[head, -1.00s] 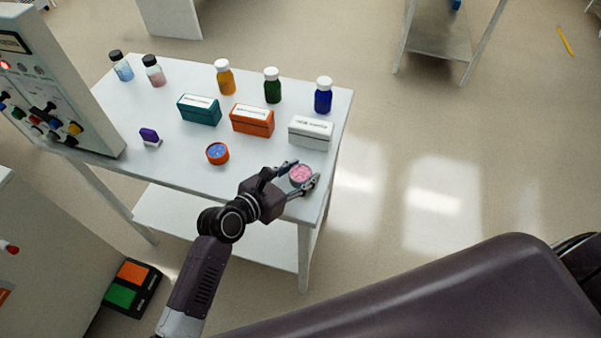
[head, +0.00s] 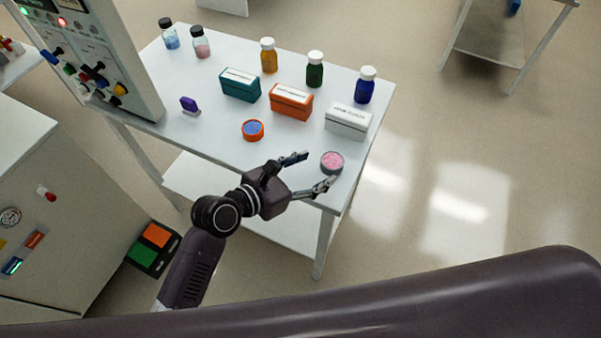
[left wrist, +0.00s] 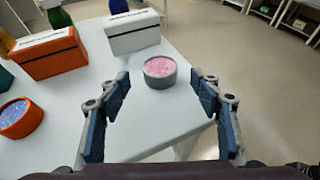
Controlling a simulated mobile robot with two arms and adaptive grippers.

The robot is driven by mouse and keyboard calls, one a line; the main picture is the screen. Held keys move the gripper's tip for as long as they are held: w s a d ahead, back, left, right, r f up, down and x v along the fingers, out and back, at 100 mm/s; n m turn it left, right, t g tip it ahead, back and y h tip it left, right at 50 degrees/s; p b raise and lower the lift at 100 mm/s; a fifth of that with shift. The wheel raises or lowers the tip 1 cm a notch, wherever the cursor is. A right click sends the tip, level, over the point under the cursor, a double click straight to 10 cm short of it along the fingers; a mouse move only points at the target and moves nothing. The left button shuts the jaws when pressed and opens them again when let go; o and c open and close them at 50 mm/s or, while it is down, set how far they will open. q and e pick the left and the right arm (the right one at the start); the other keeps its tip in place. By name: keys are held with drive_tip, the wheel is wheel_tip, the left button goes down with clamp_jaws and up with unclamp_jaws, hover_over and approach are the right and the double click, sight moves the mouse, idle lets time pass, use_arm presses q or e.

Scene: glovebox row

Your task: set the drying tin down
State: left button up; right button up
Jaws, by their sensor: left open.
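A round grey tin with pink contents (head: 332,162) stands upright on the white table (head: 220,135), near its right front corner. It also shows in the left wrist view (left wrist: 160,72), in front of the fingers and apart from them. My left gripper (head: 308,172) is open and empty at the table's front edge, with the tin just beyond its fingertips. In the left wrist view its blue finger pads (left wrist: 162,98) are spread wide on either side. My right gripper is not in view.
An orange tin with blue contents (head: 252,130) stands left of the grey tin. A white box (head: 348,121), an orange box (head: 291,102) and a teal box (head: 240,85) stand behind, with several bottles farther back. A control panel (head: 95,60) stands at the left end.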

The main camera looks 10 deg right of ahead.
use_arm(q)
drive_tip(key=shift+v, duration=2.35)
drive_tip(key=shift+f, duration=0.1)
